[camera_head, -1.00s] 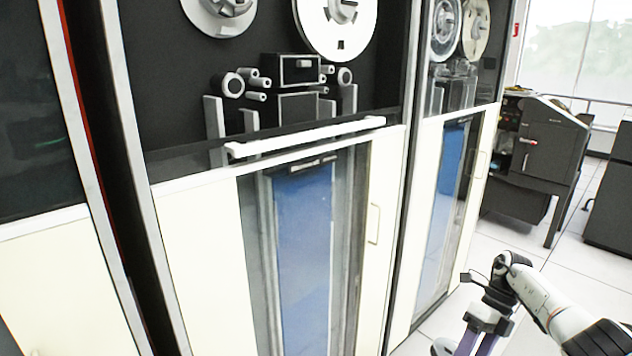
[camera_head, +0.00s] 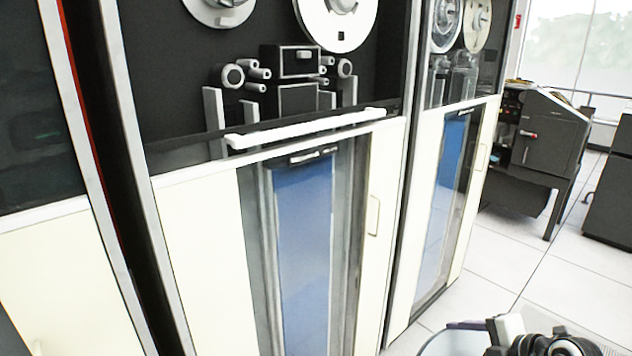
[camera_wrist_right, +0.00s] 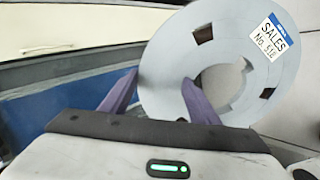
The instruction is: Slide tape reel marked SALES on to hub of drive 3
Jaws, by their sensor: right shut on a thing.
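The tape reel marked SALES (camera_wrist_right: 165,75) is a pale grey disc with a blue and white label in the right wrist view. My right gripper (camera_wrist_right: 160,95), with purple fingers, is shut on it; one finger shows in front of its face near the centre opening. A pale curved edge low in the head view (camera_head: 440,340) looks like this reel beside my right arm. The near tape drive (camera_head: 200,260) has two white reels on hubs, the right one (camera_head: 340,15) cut by the frame top. No drive number is readable. My left gripper is out of view.
A second drive (camera_head: 430,220) with two reels stands to the right. Cream lower doors have blue-tinted windows, and a white bar (camera_head: 305,128) juts across the near drive. A dark grey machine (camera_head: 540,145) stands farther back. Pale floor (camera_head: 510,265) is open between.

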